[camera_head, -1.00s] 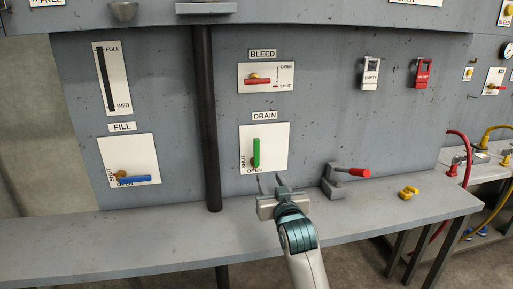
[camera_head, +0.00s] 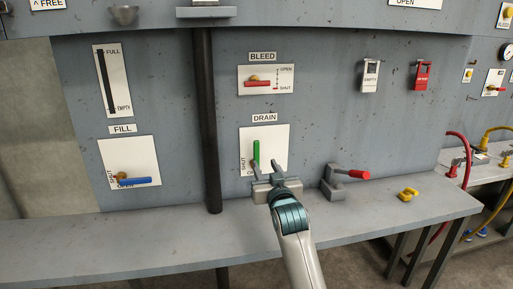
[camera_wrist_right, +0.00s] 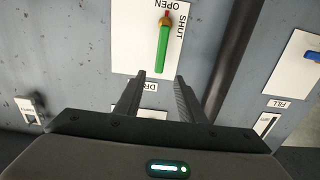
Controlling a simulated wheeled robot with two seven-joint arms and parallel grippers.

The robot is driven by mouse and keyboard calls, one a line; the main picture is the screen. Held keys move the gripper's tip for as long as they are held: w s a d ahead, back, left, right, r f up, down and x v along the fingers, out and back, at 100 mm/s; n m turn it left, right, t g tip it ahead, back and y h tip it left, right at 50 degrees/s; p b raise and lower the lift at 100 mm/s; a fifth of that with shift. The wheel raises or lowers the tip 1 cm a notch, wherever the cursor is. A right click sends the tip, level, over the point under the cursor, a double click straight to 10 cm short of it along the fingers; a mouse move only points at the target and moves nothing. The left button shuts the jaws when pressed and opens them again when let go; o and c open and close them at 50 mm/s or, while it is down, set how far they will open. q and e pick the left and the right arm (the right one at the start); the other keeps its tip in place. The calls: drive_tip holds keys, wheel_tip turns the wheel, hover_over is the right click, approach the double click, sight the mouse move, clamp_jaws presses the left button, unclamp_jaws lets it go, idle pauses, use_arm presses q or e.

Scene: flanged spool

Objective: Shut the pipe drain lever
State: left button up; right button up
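The drain lever is a green handle (camera_head: 256,150) on a white plate (camera_head: 280,140) under the DRAIN label (camera_head: 265,117). In the head view it stands upright; SHUT is printed at the plate's left and OPEN at the bottom, now partly hidden by my gripper. My right gripper (camera_head: 264,170) is in front of the plate's lower part, fingers apart and empty. In the right wrist view the green handle (camera_wrist_right: 163,48) and its brass pivot lie just beyond the open fingertips (camera_wrist_right: 160,78), roughly in line with the gap; no contact is visible. My left gripper is not seen.
A dark vertical pipe (camera_head: 209,120) stands left of the plate. The red bleed lever (camera_head: 258,83) is above and the blue fill lever (camera_head: 135,181) is left. On the ledge (camera_head: 130,235), a red-handled clamp (camera_head: 335,185) and a yellow part (camera_head: 408,194) stand to the right.

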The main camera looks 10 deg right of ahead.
sight(257, 149)
drive_tip(key=w+p, duration=0.1)
drive_tip(key=w, duration=0.5)
drive_tip(key=w+p, duration=0.1)
drive_tip(key=w, duration=0.4)
drive_tip(key=shift+w+a, duration=0.2)
drive_tip(key=shift+w, duration=1)
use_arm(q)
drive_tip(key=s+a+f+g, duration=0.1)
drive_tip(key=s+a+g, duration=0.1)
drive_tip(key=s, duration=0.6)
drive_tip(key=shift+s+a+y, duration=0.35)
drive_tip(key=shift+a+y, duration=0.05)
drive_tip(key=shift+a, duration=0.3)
use_arm(e)
drive_tip(key=shift+w, duration=0.15)
clamp_jaws()
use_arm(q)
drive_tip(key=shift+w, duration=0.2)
